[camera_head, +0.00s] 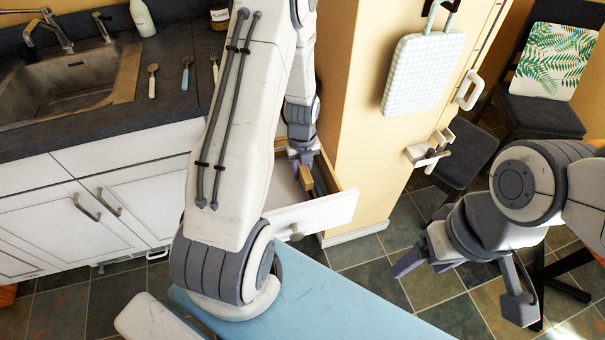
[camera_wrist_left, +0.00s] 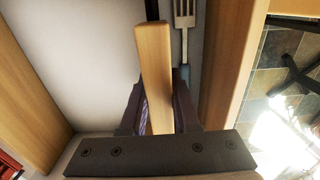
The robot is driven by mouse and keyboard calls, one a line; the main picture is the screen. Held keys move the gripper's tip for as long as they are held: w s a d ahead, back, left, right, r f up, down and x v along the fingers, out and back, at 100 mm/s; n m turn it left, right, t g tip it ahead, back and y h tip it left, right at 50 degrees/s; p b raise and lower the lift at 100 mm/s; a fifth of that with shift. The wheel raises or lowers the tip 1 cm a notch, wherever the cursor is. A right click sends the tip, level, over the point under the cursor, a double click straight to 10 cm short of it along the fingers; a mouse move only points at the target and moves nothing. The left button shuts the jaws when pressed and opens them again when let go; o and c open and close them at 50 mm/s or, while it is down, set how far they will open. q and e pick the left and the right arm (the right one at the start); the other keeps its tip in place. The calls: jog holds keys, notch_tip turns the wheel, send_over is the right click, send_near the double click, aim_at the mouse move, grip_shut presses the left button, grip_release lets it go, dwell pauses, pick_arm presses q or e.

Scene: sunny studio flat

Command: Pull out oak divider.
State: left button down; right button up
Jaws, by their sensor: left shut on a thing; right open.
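The oak divider (camera_head: 306,179) is a short pale wooden bar at the open white drawer (camera_head: 325,213). My left gripper (camera_head: 301,163) reaches down into the drawer and is shut on the divider. In the left wrist view, the divider (camera_wrist_left: 154,75) stands out between the dark fingers of the left gripper (camera_wrist_left: 158,112). My left arm hides much of the drawer in the head view. I cannot tell whether the divider touches the drawer bottom. My right gripper (camera_head: 464,284) is open and empty at the right, over the tiled floor.
A fork (camera_wrist_left: 184,25) lies beside the divider. Wooden pieces stand left (camera_wrist_left: 28,100) and right (camera_wrist_left: 234,60) in the wrist view. A blue surface (camera_head: 345,292) lies in front of the drawer. A yellow cabinet (camera_head: 365,140) stands right of it, and a dark chair (camera_head: 540,112) beyond.

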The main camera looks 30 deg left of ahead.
pick_arm(q)
jog(key=shift+r+p, duration=3.2)
jog(key=shift+r, duration=0.65)
